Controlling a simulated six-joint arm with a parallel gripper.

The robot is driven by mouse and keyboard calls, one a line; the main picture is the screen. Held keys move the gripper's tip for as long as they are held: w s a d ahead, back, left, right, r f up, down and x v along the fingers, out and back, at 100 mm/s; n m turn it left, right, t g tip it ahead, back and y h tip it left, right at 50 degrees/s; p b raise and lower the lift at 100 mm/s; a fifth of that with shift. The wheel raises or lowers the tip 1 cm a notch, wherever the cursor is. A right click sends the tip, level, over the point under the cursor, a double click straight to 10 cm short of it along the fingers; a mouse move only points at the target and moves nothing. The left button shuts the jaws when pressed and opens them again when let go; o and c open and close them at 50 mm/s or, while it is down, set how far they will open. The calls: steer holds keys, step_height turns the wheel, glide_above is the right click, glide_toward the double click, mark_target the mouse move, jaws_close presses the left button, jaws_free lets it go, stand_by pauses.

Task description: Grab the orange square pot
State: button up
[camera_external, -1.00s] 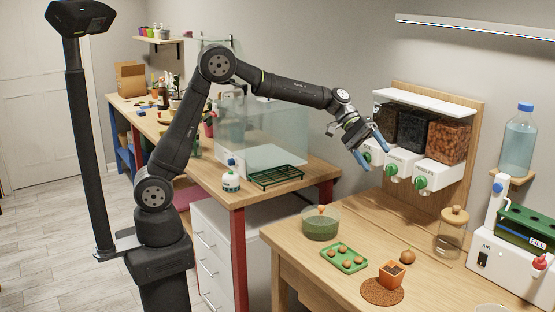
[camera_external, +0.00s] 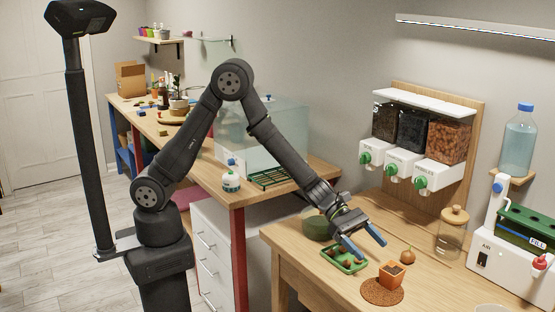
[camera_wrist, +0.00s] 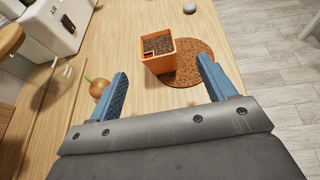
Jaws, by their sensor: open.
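The orange square pot (camera_external: 391,274) stands upright at the edge of a round brown mat (camera_external: 375,293) on the wooden table. It is filled with dark brown, grainy matter, as the wrist view shows (camera_wrist: 152,61). My gripper (camera_external: 366,250) is open and empty, above the table to the left of and behind the pot in the external view. In the wrist view its blue fingers (camera_wrist: 163,85) are spread wide, and the pot lies ahead of the gap between them, not touching either finger.
A round brown bulb-like thing (camera_external: 408,255) sits behind the pot and shows near a finger in the wrist view (camera_wrist: 98,88). A lidded jar (camera_external: 451,238) stands at the back right.

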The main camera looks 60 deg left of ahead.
mark_target(396, 272)
steer(key=x, duration=1.1)
steer(key=shift+w+d, duration=0.1)
steer(key=shift+w, duration=0.1)
steer(key=shift+r, duration=0.1)
steer(key=c, duration=1.1)
steer(key=shift+r, duration=0.1)
